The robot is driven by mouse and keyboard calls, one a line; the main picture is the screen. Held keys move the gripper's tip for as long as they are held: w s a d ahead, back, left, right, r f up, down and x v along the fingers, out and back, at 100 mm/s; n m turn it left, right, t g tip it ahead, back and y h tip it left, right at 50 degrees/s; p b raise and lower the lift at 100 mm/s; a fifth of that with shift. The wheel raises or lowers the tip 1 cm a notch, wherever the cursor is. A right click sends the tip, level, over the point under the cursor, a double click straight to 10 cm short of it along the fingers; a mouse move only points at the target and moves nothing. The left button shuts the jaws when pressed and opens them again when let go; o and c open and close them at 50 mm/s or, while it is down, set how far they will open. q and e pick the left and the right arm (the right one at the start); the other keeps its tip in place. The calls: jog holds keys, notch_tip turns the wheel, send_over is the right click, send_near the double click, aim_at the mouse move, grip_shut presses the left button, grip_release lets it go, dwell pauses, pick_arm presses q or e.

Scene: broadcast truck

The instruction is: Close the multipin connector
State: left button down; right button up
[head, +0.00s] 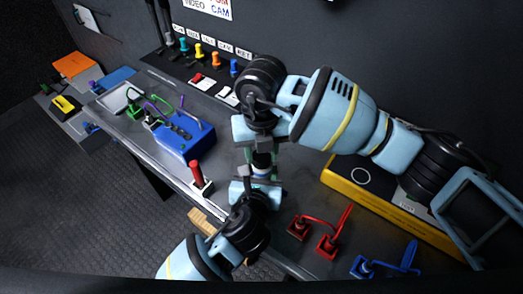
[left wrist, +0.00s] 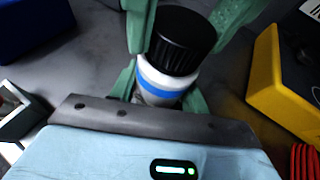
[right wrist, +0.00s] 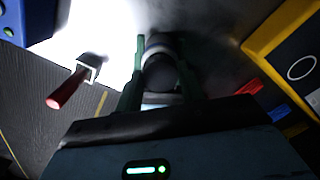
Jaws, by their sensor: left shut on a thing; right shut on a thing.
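The multipin connector stands between my two grippers over the table in the head view (head: 262,172). In the left wrist view it has a black ribbed end (left wrist: 184,40) and a white body with a blue band (left wrist: 160,85). My left gripper (head: 262,180) is shut on the white body; its green fingers flank it in the left wrist view. My right gripper (head: 262,152) comes from the opposite side and is shut on the black end, which shows between its fingers in the right wrist view (right wrist: 160,68). The join inside is hidden.
A red-handled switch (head: 197,178) and a blue box (head: 185,135) are left of the grippers. A yellow-edged case (head: 385,205) lies right. Red connectors (head: 327,245) and blue connectors (head: 365,267) lie near the front edge. A row of coloured plugs (head: 198,50) stands along the back.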

jog(key=shift+m, duration=0.8)
jog(key=o, duration=1.1)
jog(key=shift+r, duration=2.25)
jog(key=n, duration=0.1)
jog(key=r+n, duration=0.1)
jog(key=n, duration=0.3)
jog(key=shift+r, duration=0.4)
jog(key=n, duration=0.2)
jog(key=r+n, duration=0.1)
jog(key=n, duration=0.2)
jog(key=shift+r+n, duration=0.3)
jog(key=shift+r, duration=0.05)
